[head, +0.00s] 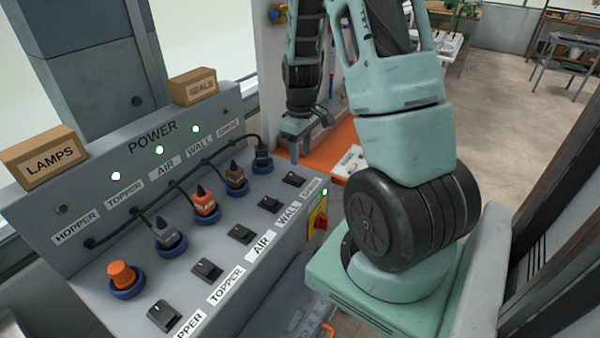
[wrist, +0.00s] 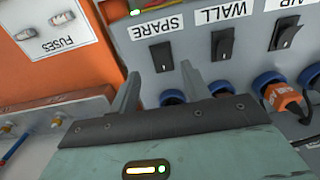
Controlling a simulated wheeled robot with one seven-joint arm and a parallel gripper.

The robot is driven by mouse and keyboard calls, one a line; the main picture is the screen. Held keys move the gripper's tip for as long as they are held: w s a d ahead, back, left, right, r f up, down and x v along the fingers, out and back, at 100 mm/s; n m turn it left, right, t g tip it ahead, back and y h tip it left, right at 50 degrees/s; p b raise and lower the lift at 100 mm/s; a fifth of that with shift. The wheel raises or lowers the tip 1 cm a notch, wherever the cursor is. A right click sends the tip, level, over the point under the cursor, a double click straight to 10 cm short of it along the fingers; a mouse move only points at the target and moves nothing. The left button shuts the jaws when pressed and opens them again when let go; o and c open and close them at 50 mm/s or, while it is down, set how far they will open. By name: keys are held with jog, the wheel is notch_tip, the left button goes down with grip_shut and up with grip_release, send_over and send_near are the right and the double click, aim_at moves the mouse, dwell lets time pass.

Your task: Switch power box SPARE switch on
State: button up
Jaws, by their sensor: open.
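The grey power box (head: 85,250) stands at left in the head view, with a row of black rocker switches. The SPARE switch (head: 294,178) is the farthest in the row; in the wrist view the SPARE switch (wrist: 162,58) sits below its upside-down label. The SPARE lamp (head: 225,112) looks dark, while the TOPPER, AIR and WALL lamps are lit green. My gripper (wrist: 160,70) is open and empty, its fingertips on either side of the SPARE switch in the picture. I cannot tell whether they touch it. My gripper (head: 294,146) is also in the head view, beyond the switch.
The WALL switch (wrist: 223,44) and AIR switch (wrist: 286,34) are beside SPARE. Plugs in blue sockets, such as the orange plug (head: 205,203), line the box. Boxes marked LAMPS (head: 45,156) and SEALS (head: 194,87) sit on top. A red knob (head: 320,221) is at the box's end.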

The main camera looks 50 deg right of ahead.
aim_at(301, 180)
notch_tip(301, 180, down, 8)
jog(key=shift+f+p, duration=0.1)
jog(key=shift+p, duration=0.25)
